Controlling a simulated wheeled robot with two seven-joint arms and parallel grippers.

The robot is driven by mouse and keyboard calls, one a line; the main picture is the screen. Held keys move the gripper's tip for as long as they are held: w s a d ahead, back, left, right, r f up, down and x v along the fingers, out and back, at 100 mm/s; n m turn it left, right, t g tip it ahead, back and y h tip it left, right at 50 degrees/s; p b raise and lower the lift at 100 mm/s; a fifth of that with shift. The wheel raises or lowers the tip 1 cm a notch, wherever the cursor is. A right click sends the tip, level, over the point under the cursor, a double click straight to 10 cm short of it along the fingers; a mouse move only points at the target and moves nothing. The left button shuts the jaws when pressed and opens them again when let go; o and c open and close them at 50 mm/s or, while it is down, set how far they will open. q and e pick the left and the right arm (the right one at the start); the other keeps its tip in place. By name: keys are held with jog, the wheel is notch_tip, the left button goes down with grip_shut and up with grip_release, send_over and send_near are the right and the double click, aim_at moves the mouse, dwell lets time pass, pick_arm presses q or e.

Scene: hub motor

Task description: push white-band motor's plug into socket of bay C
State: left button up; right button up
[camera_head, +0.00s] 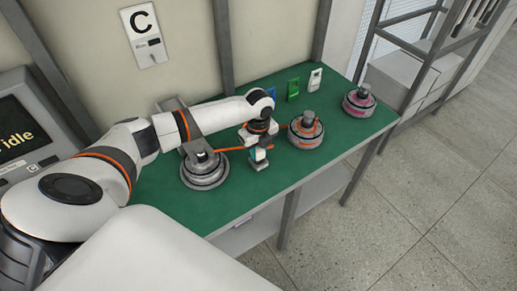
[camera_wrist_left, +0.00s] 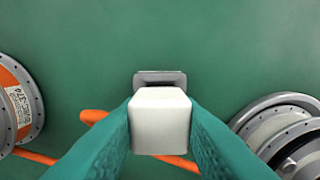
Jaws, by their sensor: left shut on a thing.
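My left gripper (camera_head: 258,160) hangs over the green bench, between a grey motor with a pale band and an orange-banded motor. In the left wrist view its teal fingers are shut on a white block-shaped plug (camera_wrist_left: 160,120) with a grey flanged end. The grey motor (camera_head: 204,172) sits on the bench under a grey bracket; its edge shows at the right of the wrist view (camera_wrist_left: 285,135). An orange cable (camera_head: 232,149) runs beside the gripper; which motor it belongs to is unclear. The bay C sign (camera_head: 143,35) is on the wall. No socket is clearly visible.
The orange-banded motor (camera_head: 306,131) and a pink-banded motor (camera_head: 359,101) stand to the right on the bench (camera_head: 245,205). Blue, green and white tags (camera_head: 315,79) stand at the back. A screen reading "idle" (camera_head: 22,135) is at left. The front bench edge is clear.

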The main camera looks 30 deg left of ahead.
pick_arm(q)
jog(key=shift+f, duration=0.25)
jog(key=shift+f+p, duration=0.5)
jog(key=shift+p, duration=0.6)
dwell(3.5)
dwell(0.3)
jog(key=o, duration=1.2)
notch_tip(320, 180, up, 12)
jog(key=shift+b, duration=0.7)
